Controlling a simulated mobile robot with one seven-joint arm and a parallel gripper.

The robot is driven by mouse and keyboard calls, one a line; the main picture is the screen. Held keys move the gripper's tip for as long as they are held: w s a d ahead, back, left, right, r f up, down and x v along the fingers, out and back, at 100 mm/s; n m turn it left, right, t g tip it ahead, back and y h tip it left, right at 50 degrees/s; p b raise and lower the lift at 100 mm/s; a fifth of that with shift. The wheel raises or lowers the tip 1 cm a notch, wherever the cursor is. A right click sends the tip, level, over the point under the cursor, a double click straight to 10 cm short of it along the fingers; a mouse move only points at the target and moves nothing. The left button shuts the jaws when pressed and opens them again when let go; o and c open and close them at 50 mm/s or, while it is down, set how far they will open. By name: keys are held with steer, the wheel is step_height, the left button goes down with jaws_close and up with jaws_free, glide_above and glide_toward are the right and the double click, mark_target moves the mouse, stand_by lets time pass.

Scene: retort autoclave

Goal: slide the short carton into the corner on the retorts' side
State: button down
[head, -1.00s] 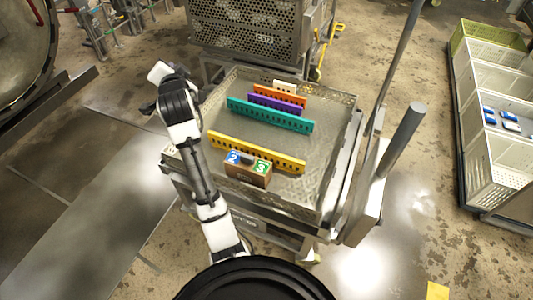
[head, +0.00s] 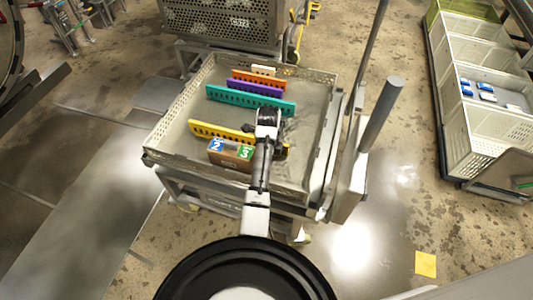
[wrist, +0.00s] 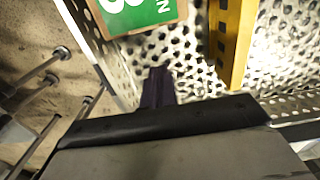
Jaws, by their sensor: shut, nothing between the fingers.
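The short carton (head: 229,154) is a small brown box with a blue "2" label and a green "3" label on top. It sits in the perforated metal tray (head: 318,172), near its front wall, close along the front side of the yellow divider (head: 207,131). In the wrist view the carton's green end (wrist: 150,14) is at the top. My gripper (wrist: 157,80) is shut and empty, just off that end, between the carton and the near tray wall in that view.
Teal (head: 245,98), purple (head: 254,86) and orange (head: 259,76) dividers and a small white one (head: 264,70) stand farther back in the tray. A grey post (head: 380,112) rises at the right. White crates (head: 483,135) stand far right. A retort's round edge (head: 12,45) shows at left.

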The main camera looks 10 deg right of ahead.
step_height(320, 180, down, 4)
steer(key=shift+r, duration=0.2)
steer(key=a, duration=0.1)
steer(key=w+p, duration=0.1)
steer(key=a, duration=0.1)
steer(key=shift+w+a+f, duration=0.25)
steer(key=shift+a, duration=0.1)
steer(key=shift+w+a+f+p, duration=0.1)
steer(key=shift+w+a+p, duration=0.2)
steer(key=shift+a, duration=0.1)
steer(key=w+a+b, duration=0.2)
steer(key=w+a, duration=0.2)
steer(key=a, duration=0.3)
steer(key=w+a+b, duration=0.3)
steer(key=w+a, duration=0.1)
steer(key=a, duration=0.3)
steer(key=w+a+b, duration=0.2)
steer(key=w+a, duration=0.2)
steer(key=a, duration=0.3)
steer(key=shift+w+a, duration=0.2)
steer(key=shift+a, duration=0.1)
steer(key=shift+d, duration=0.1)
